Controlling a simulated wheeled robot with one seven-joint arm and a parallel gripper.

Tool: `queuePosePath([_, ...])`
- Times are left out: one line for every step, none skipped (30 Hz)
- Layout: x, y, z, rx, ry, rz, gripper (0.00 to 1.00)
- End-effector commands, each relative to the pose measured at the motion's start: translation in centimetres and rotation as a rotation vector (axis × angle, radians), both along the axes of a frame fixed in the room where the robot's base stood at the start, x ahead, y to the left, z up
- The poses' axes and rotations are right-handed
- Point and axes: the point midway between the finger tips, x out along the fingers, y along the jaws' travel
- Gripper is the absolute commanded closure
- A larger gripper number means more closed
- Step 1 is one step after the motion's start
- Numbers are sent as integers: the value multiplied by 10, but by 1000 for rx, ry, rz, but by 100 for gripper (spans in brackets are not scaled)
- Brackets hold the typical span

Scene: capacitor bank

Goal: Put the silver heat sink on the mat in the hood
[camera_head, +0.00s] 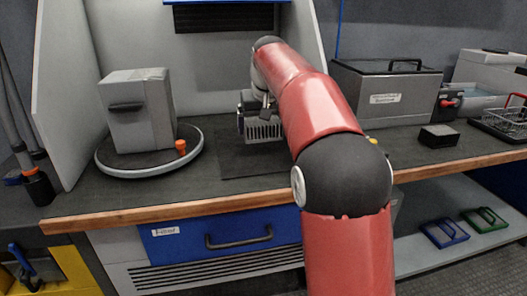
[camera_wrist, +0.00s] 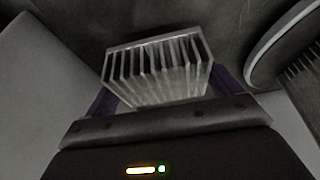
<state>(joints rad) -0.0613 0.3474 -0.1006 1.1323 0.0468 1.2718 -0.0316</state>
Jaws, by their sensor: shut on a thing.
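The silver heat sink (camera_wrist: 160,72) is a finned block. My gripper (camera_wrist: 165,95) is shut on it in the wrist view, with a dark finger at each side. In the head view the heat sink (camera_head: 264,130) shows below my wrist, inside the hood, over or on the dark mat (camera_head: 232,163). Whether it touches the mat I cannot tell. My red arm hides the right part of the mat and part of my gripper (camera_head: 262,108).
A grey box (camera_head: 138,112) stands on a round turntable (camera_head: 112,166) to the left, with an orange knob (camera_head: 181,146). The hood's side wall (camera_head: 66,90) rises at left. A lidded grey bath (camera_head: 385,92), a small black box (camera_head: 438,136) and a wire basket (camera_head: 508,118) stand at right.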

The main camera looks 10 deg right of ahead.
Motion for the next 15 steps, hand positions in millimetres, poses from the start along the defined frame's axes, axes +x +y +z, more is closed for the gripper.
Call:
queuePosePath([0,0,-4,0,-4,0,44])
queuePosePath([1,0,-4,0,-4,0,44])
queuePosePath([1,0,-5,0,-3,0,44])
queuePosePath([1,0,-7,0,-3,0,44])
queuePosePath([1,0,-9,0,-3,0,44])
queuePosePath([2,0,-13,0,-3,0,44])
queuePosePath([2,0,-17,0,-3,0,44])
queuePosePath([3,0,-22,0,-2,0,44])
queuePosePath([4,0,-28,0,-2,0,44])
queuePosePath([4,0,-33,0,-2,0,44])
queuePosePath([5,0,-38,0,-3,0,44])
queuePosePath([6,0,-43,0,-3,0,44])
queuePosePath([6,0,-46,0,-3,0,44])
queuePosePath([7,0,-48,0,-3,0,44])
queuePosePath([7,0,-48,0,-3,0,44])
